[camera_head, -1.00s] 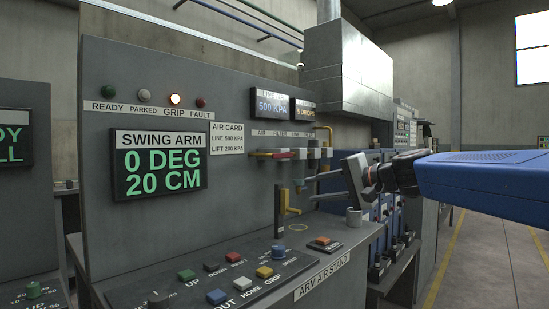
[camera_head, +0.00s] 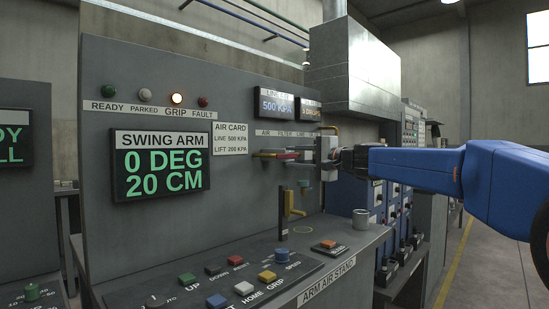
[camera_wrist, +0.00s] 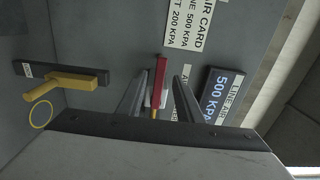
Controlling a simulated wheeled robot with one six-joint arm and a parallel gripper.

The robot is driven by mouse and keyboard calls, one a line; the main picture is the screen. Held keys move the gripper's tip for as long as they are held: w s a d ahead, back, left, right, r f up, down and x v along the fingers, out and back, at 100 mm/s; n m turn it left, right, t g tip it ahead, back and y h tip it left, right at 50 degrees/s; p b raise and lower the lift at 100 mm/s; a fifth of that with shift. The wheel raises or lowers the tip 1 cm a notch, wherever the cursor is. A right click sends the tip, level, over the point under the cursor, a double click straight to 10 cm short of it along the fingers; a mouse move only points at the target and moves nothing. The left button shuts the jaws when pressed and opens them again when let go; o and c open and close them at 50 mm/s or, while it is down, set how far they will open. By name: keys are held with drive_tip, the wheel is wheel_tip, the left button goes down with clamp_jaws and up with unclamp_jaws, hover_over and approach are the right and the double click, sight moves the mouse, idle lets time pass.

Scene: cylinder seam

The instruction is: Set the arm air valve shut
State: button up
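The air valve has a red lever (camera_wrist: 159,82) with a yellow end, seen in the wrist view between my two fingers. In the head view the red lever (camera_head: 287,157) stands out level from the panel below the row label that starts with AIR. My gripper (camera_head: 303,160) is at the panel beside this row and partly hides it. In the wrist view my gripper (camera_wrist: 165,76) is open, with a finger on each side of the lever and gaps showing. I cannot tell whether a finger touches it.
A yellow lever (camera_wrist: 60,84) on a dark plate sits lower on the panel. The LINE AIR display (camera_wrist: 221,95) reads 500 KPA. The swing arm screen (camera_head: 160,165) reads 0 DEG, 20 CM. The GRIP lamp (camera_head: 176,99) is lit.

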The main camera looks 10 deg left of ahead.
drive_tip(key=x, duration=0.9)
clamp_jaws()
